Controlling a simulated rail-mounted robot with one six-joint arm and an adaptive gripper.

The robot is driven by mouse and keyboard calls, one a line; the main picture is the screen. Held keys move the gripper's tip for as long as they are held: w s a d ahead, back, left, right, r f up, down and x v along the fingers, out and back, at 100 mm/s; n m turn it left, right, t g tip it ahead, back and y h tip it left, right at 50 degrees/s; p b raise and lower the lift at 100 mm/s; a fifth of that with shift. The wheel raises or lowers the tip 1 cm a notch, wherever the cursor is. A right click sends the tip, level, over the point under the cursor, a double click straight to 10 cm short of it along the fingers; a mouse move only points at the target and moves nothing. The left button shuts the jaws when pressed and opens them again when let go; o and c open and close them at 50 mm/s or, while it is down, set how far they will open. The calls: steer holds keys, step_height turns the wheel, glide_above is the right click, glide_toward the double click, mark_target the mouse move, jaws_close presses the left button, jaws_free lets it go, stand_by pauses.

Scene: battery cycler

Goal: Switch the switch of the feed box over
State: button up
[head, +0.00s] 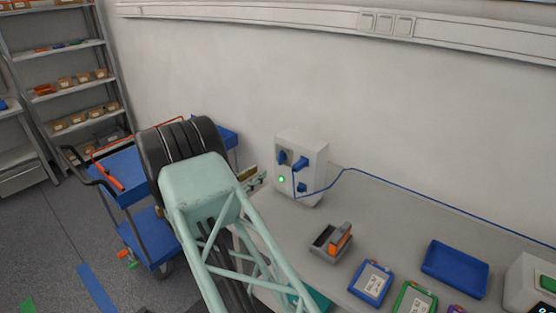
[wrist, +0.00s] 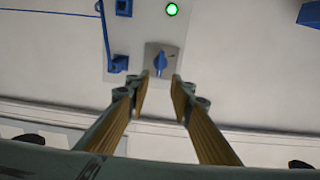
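The feed box (head: 314,160) is a white box at the back of the bench in the head view, with blue plugs on its front and a lit green lamp (head: 281,179). In the wrist view its front panel (wrist: 145,25) fills the upper middle, with the green lamp (wrist: 172,9) lit. The switch (wrist: 160,63) is a blue knob on a grey square plate. My gripper (wrist: 160,84) is open and empty, its two fingers pointing at the switch, one tip to each side in the picture. Whether they touch it I cannot tell. In the head view my arm partly hides my gripper (head: 256,181).
A blue cable (head: 420,188) runs from the box along the wall. A grey holder with an orange part (head: 333,241), a blue tray (head: 455,268) and framed cards (head: 371,283) lie on the bench. A blue cart (head: 124,175) stands left, beside my arm.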

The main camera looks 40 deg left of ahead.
mark_target(279, 158)
steer(key=shift+w+a+p, duration=0.2)
steer(key=shift+w+p, duration=0.8)
steer(key=shift+w, duration=5.85)
steer(key=shift+c, duration=0.4)
jaws_close()
